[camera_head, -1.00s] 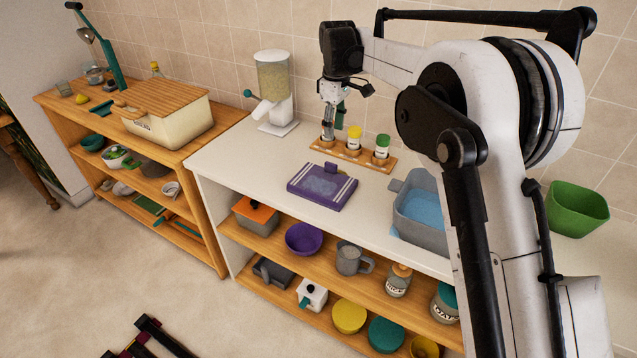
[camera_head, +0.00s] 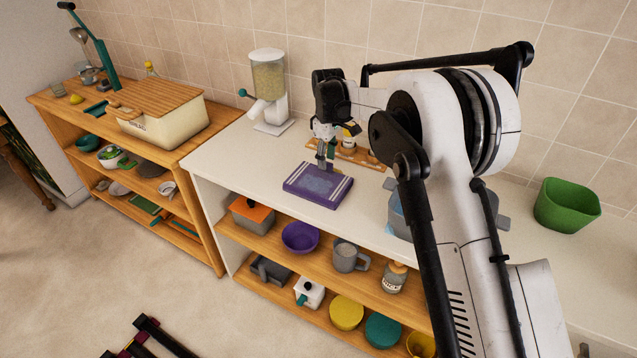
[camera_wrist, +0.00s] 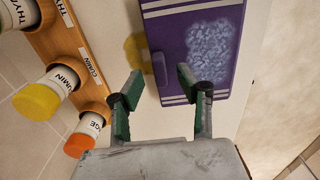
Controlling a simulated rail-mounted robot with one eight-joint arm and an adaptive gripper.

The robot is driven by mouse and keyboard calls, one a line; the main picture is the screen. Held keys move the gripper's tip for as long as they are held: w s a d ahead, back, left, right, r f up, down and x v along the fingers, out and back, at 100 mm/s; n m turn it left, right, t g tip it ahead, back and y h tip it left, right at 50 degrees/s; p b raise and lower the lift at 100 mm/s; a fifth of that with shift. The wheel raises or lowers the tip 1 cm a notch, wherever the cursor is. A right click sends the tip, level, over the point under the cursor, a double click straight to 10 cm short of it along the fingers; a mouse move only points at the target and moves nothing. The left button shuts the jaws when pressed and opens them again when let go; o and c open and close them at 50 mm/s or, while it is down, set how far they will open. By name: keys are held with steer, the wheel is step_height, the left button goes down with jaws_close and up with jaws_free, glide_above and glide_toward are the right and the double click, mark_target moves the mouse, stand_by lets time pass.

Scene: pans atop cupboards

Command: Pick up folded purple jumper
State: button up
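The folded purple jumper (camera_head: 315,188) lies flat on the white counter, with white stripes near two ends, a mottled bluish patch and a small raised purple tab on its rack-side edge. It shows in the wrist view (camera_wrist: 179,60), cut off by the top edge. My gripper (camera_head: 325,162) is at the jumper's back edge in the head view. In the wrist view my gripper (camera_wrist: 160,80) is open, its green-padded fingers apart with the tab between or just beyond the tips. Nothing is held. Whether the fingers touch the jumper cannot be told.
A wooden spice rack (camera_head: 358,156) with jars stands close behind my gripper; a yellow-capped cumin jar (camera_wrist: 42,95) is near the fingers. A dispenser (camera_head: 269,90) stands back left. A grey tub (camera_head: 397,214) is to the right, partly behind my arm. The counter's front left is clear.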

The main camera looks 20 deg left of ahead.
step_height(320, 180, down, 2)
steer(key=shift+f, duration=0.1)
jaws_close()
stand_by(0.5)
